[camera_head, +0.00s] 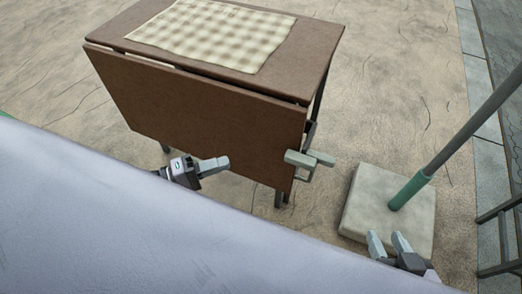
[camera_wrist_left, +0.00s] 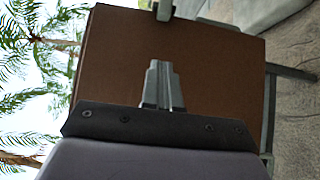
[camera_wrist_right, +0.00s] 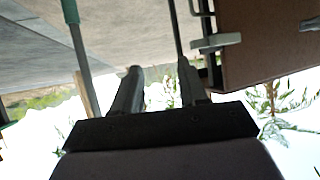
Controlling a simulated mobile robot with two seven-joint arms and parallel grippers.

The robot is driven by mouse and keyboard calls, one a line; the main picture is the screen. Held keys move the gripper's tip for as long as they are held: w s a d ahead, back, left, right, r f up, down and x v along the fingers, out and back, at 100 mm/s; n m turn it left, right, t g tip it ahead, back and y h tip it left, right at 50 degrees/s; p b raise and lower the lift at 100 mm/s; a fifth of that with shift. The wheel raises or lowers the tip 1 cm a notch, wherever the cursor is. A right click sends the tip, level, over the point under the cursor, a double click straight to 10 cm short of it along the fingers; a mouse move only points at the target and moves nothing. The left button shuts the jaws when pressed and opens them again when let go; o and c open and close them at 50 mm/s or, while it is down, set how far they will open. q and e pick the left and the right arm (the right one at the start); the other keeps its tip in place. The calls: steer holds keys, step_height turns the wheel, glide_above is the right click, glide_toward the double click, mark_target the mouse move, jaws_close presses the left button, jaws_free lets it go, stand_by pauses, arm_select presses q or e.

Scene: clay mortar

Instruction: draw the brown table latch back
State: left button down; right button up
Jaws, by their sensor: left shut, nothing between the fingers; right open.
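The brown table (camera_head: 215,115) stands with its front leaf hanging down. A pale grey-green latch (camera_head: 308,160) sits at the leaf's lower right corner, with a bar sticking out to the right. The latch also shows in the right wrist view (camera_wrist_right: 217,41). My left gripper (camera_head: 228,161) is shut and empty, in front of the leaf and left of the latch. In the left wrist view its fingers (camera_wrist_left: 162,65) point at the brown leaf. My right gripper (camera_head: 388,238) is open and empty, below and right of the latch, apart from it.
A checkered cloth (camera_head: 215,33) lies on the tabletop. A pale slab (camera_head: 362,205) with a green sleeve (camera_head: 408,191) and slanted grey pole (camera_head: 475,125) stands to the right of the table, near my right gripper. Dark metal legs (camera_head: 500,240) show at the right edge.

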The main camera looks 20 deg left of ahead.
mark_target(296, 163)
arm_select(q)
steer(key=shift+s+d+b+x, duration=0.3)
steer(key=shift+s+b+x, duration=0.1)
steer(key=shift+x, duration=1.75)
steer(key=shift+s+d+b+x, duration=0.3)
steer(key=shift+d+b+x, duration=0.05)
steer(key=shift+x, duration=1.75)
steer(key=shift+s+d+b+x, duration=0.3)
steer(key=shift+s+b+x, duration=0.1)
steer(key=shift+x, duration=1.75)
arm_select(e)
steer(key=shift+w+a+f+y, duration=0.1)
steer(key=shift+w+a+y, duration=0.15)
steer(key=shift+a, duration=0.2)
steer(key=shift+w+a+y, duration=0.15)
steer(key=shift+a+y, duration=0.1)
steer(key=shift+a, duration=0.2)
arm_select(q)
steer(key=d, duration=0.4)
steer(key=shift+d+p, duration=0.1)
steer(key=shift+p, duration=0.3)
steer(key=shift+d, duration=0.15)
arm_select(e)
steer(key=shift+s+d, duration=0.25)
steer(key=shift+d, duration=0.05)
arm_select(q)
steer(key=shift+d, duration=0.1)
